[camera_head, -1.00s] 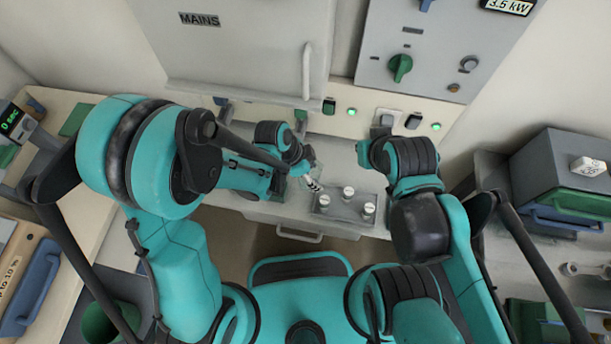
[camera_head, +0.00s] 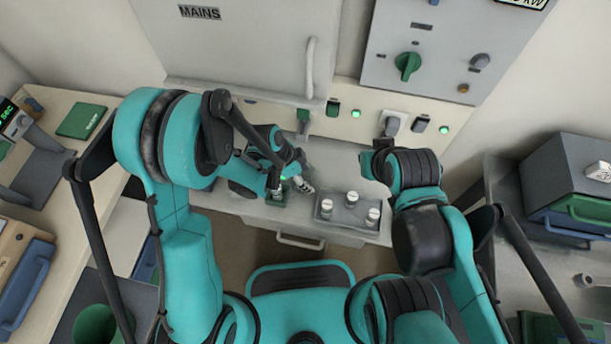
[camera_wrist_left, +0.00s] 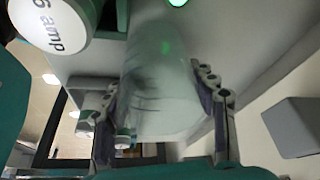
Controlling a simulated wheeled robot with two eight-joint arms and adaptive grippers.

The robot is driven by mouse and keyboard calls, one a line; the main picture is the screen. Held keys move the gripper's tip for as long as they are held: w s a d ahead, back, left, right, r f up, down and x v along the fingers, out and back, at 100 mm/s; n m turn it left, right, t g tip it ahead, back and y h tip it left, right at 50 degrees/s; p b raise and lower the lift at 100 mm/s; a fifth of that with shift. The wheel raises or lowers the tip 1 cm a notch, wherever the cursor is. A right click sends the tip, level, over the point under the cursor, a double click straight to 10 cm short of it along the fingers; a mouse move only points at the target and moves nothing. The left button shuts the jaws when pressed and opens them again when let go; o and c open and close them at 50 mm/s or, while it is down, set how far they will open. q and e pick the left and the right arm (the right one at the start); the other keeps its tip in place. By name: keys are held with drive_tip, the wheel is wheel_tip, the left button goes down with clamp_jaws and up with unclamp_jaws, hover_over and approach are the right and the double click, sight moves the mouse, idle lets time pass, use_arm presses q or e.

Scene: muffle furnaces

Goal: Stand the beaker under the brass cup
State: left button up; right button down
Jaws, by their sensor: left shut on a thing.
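The beaker (camera_wrist_left: 160,85) is clear, hazy glass and fills the middle of the left wrist view. My left gripper (camera_wrist_left: 165,105) is shut on it, one finger on each side. In the head view my left gripper (camera_head: 301,184) is above the bench, left of the tray of jars, and the beaker is hard to make out there. I cannot pick out the brass cup in either view. My right arm is bent at the right of the bench, but its fingers do not show.
A grey tray (camera_head: 344,225) holds white-capped jars (camera_head: 353,198) to the right of my left gripper. A white cap marked "6 amp" (camera_wrist_left: 50,22) is close to the beaker in the wrist view.

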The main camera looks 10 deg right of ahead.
use_arm(q)
drive_tip(key=o, duration=1.2)
drive_tip(key=shift+f, duration=0.1)
drive_tip(key=shift+a+r+p, duration=0.1)
drive_tip(key=shift+r+p, duration=0.2)
drive_tip(key=shift+r, duration=0.15)
drive_tip(key=p+v, duration=0.4)
drive_tip(key=v, duration=0.7)
drive_tip(key=shift+a+r, duration=0.1)
drive_tip(key=shift+r, duration=0.15)
